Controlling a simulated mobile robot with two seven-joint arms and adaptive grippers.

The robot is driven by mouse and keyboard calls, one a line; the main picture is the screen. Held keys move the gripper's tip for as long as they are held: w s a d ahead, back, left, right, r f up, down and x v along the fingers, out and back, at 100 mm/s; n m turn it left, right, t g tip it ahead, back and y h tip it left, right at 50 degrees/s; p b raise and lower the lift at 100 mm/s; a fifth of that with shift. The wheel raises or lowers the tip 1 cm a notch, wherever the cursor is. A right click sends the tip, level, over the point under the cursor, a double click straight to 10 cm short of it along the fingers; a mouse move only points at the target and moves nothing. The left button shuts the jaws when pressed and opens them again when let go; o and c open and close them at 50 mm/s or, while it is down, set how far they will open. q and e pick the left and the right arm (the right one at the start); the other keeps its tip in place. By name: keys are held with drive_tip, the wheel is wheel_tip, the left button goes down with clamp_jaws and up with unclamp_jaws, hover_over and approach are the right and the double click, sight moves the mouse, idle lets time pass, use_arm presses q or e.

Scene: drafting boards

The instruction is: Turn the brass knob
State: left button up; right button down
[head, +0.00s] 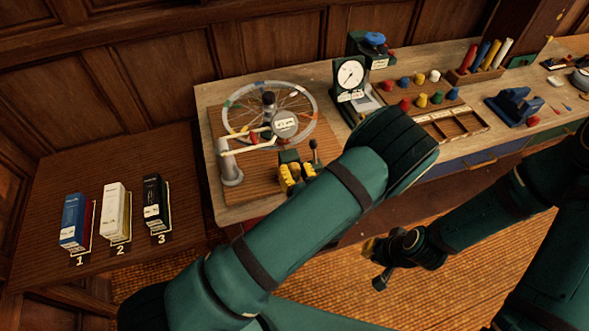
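I cannot single out the brass knob with certainty. A small dark device with yellow, ribbed parts (290,178) and a black lever stands at the table's front left. My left arm's large green links cross in front of it and cover part of that area. My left gripper is hidden behind my own arm. My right gripper (374,265) is dark, with its fingers apart and nothing between them. It hangs over the floor in front of the table, clear of the objects on it.
A spoked wheel (232,104), a dial gauge (350,74), coloured pegs (437,97), a wooden compartment tray (485,123) and a blue tool (513,105) crowd the table (215,93). Three numbered boxed books, including a blue one (73,222), stand on a left side table (45,187).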

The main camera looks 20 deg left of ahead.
use_arm(q)
drive_tip(key=shift+m, duration=0.3)
drive_tip(key=shift+w+m+p, duration=0.1)
drive_tip(key=shift+m+p, duration=0.5)
drive_tip(key=shift+m, duration=0.6)
drive_tip(key=shift+d+m+p, duration=0.1)
drive_tip(key=shift+m+p, duration=0.35)
drive_tip(key=shift+m, duration=0.95)
drive_tip(key=o, duration=1.2)
drive_tip(key=v, duration=1.2)
